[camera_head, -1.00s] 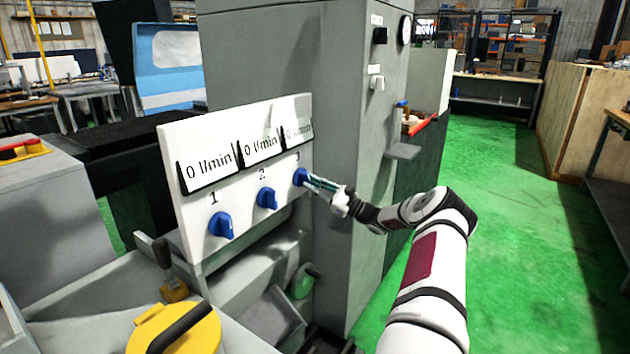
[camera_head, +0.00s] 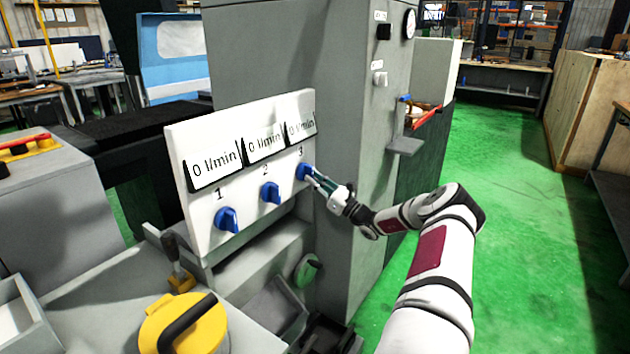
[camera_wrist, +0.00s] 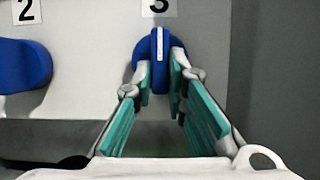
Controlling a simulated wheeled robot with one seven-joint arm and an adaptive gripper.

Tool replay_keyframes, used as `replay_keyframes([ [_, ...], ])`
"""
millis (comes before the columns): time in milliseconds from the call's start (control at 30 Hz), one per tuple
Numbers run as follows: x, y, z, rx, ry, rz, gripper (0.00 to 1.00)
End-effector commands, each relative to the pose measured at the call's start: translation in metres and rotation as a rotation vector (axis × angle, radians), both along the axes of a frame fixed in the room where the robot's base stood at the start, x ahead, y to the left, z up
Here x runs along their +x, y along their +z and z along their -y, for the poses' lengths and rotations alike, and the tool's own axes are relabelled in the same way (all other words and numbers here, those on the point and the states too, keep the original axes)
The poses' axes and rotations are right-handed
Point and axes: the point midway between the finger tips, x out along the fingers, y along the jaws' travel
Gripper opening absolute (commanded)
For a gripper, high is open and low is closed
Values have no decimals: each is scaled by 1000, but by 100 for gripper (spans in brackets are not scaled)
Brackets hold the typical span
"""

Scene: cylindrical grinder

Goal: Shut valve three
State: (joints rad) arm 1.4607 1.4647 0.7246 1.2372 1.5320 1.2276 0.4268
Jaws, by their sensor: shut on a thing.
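Valve three is a blue knob (camera_head: 303,171) under the number 3 on a white panel (camera_head: 200,232). In the wrist view this knob (camera_wrist: 160,42) has its handle and white mark pointing straight up and down. My gripper (camera_head: 312,177) is at the knob, and in the wrist view its teal-padded fingers (camera_wrist: 160,82) are closed on both sides of the handle. The display above valve three is partly hard to read; the displays above valves one and two read 0 l/min. Valve two (camera_head: 270,193) and valve one (camera_head: 227,219) are similar blue knobs to the left.
A tall grey cabinet (camera_head: 345,240) stands directly behind and right of the panel. A yellow round lid with a black handle (camera_head: 158,322) and a small lever (camera_head: 181,280) are in front of the panel. Green floor (camera_head: 500,200) is clear on the right.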

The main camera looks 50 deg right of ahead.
Motion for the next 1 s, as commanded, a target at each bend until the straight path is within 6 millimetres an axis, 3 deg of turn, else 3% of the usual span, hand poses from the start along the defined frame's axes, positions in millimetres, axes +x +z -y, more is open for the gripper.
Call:
replay_keyframes([
  [233, 0, -2, 0, 4, 1, -3, 0],
  [267, 0, -2, 0, 4, 1, -3, 16],
  [300, 0, -2, 0, 4, 1, -3, 25],
  [367, 0, -2, 0, 3, 1, -2, 33],
  [733, -4, -2, 0, 1, -1, -1, 33],
  [1000, -45, -20, 4, 4, -3, -2, 33],
])
